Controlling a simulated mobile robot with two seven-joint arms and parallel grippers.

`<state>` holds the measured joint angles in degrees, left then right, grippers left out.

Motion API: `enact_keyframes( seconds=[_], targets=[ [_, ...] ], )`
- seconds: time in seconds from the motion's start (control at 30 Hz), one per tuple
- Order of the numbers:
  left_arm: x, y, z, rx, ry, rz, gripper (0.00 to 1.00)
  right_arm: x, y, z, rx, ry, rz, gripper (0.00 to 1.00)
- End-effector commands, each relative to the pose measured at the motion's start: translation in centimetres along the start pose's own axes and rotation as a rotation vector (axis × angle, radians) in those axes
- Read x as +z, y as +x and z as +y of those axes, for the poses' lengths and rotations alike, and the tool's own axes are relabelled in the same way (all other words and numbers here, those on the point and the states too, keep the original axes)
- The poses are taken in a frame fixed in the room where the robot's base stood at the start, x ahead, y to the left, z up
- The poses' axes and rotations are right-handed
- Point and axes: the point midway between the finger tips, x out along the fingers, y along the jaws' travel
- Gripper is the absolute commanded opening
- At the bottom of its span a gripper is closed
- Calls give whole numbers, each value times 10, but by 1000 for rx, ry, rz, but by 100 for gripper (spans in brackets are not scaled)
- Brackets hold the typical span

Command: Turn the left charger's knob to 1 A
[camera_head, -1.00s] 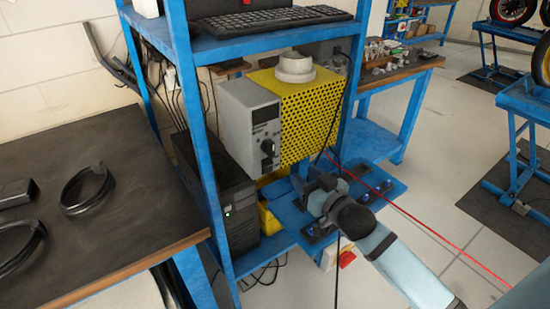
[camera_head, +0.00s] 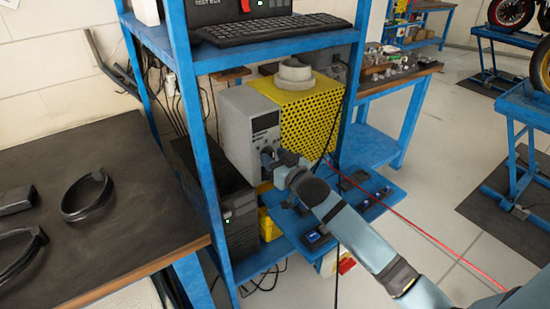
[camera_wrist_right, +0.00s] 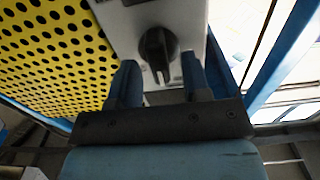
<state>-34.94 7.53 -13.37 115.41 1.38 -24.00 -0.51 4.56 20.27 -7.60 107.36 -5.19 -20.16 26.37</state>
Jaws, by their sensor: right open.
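The charger (camera_head: 248,135) is a grey box with a dark display, standing on the blue rack's shelf beside a yellow perforated box. Its black knob (camera_wrist_right: 157,50) shows in the right wrist view, on the pale front panel, with its pointer bar running up and down in the picture. In the right wrist view the gripper (camera_wrist_right: 158,82) is open, with one finger on each side below the knob and no visible contact. My left gripper is out of view.
The yellow perforated box (camera_head: 312,112) stands right of the charger with a pale ring on top. A black computer tower (camera_head: 225,195) is at the lower left. A blue tray (camera_head: 380,198) with small devices and a red cable lies below my right arm.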

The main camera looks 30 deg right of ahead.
Motion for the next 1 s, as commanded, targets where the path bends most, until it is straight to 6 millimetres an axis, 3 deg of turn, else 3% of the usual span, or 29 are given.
enact_keyframes(
  seconds=[0.1,0.3,0.67,1.0],
  targets=[
    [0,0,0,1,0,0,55,0,0,0,0,0,0,41],
    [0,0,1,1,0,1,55,0,0,0,0,1,0,0],
    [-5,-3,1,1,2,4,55,-1,0,0,-1,-44,0,0],
    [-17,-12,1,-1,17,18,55,-3,0,-2,-1,-274,0,0]
  ],
)
